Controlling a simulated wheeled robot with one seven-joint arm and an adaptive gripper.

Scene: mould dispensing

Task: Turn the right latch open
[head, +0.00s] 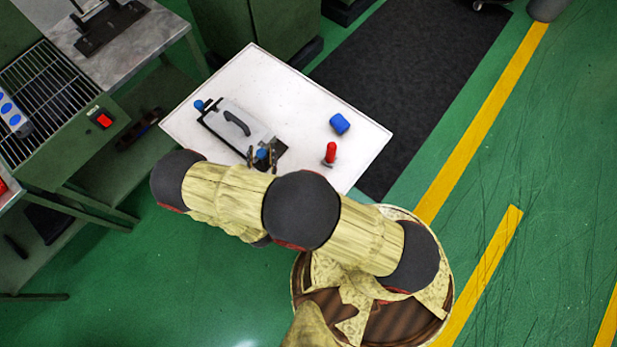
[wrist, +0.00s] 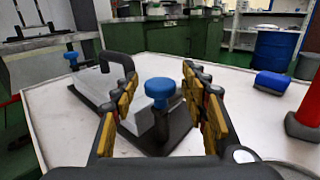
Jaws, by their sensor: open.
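The mould (head: 238,124) is a light grey box with a black handle on a dark base plate, lying on the white table (head: 290,92). The right latch has a blue round knob (wrist: 161,92) at the mould's near end. Another blue knob (head: 199,104) is at the far-left end and also shows in the wrist view (wrist: 71,59). My gripper (wrist: 160,74) is open, with one yellow-and-black finger on each side of the right latch's knob. It shows from above in the head view (head: 262,158). I see gaps between fingers and knob, and no contact.
A blue block (head: 340,123) and a red bottle-like object (head: 330,152) stand on the table right of the mould. A green bench with a grille (head: 45,95) is at the left. The table's right side is otherwise clear.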

